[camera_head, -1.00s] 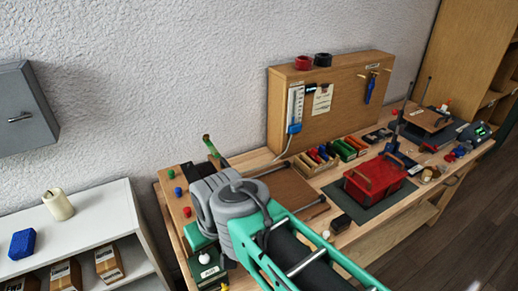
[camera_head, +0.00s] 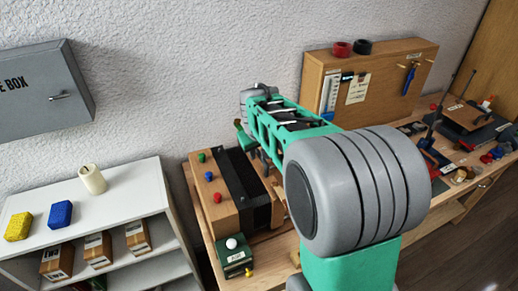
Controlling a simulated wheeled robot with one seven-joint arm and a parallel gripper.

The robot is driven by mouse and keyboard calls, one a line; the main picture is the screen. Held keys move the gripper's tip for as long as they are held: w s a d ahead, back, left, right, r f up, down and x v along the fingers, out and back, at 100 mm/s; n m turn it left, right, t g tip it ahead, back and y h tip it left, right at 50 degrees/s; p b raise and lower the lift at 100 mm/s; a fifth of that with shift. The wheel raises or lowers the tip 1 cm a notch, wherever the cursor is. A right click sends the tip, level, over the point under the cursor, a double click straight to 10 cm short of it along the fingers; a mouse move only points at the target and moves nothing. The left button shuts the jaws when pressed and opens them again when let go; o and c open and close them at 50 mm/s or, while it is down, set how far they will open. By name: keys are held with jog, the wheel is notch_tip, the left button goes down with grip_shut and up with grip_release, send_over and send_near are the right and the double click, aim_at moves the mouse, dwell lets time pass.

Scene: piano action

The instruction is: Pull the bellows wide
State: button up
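The bellows instrument stands at the left end of the workbench. Its wooden end block (camera_head: 213,212) carries green, blue and red buttons on top. A black band (camera_head: 238,172) and dark folds (camera_head: 262,212) lie to the right of this block. The far right part of the instrument is mostly hidden behind my arm. My green forearm reaches over it from the right, with its grey wrist above and behind it. I cannot make out my gripper's fingers, nor whether they touch the instrument. A small green piece (camera_head: 241,131) shows just behind the bellows.
A dark green box with a white knob (camera_head: 232,243) stands in front of the bellows. A white shelf (camera_head: 130,183) with a yellow block (camera_head: 18,227), a blue block (camera_head: 60,214) and a cream cylinder (camera_head: 92,180) is left.

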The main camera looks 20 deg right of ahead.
jog(key=shift+w+f, duration=0.15)
jog(key=shift+f, duration=0.3)
grip_shut()
dwell(1.1)
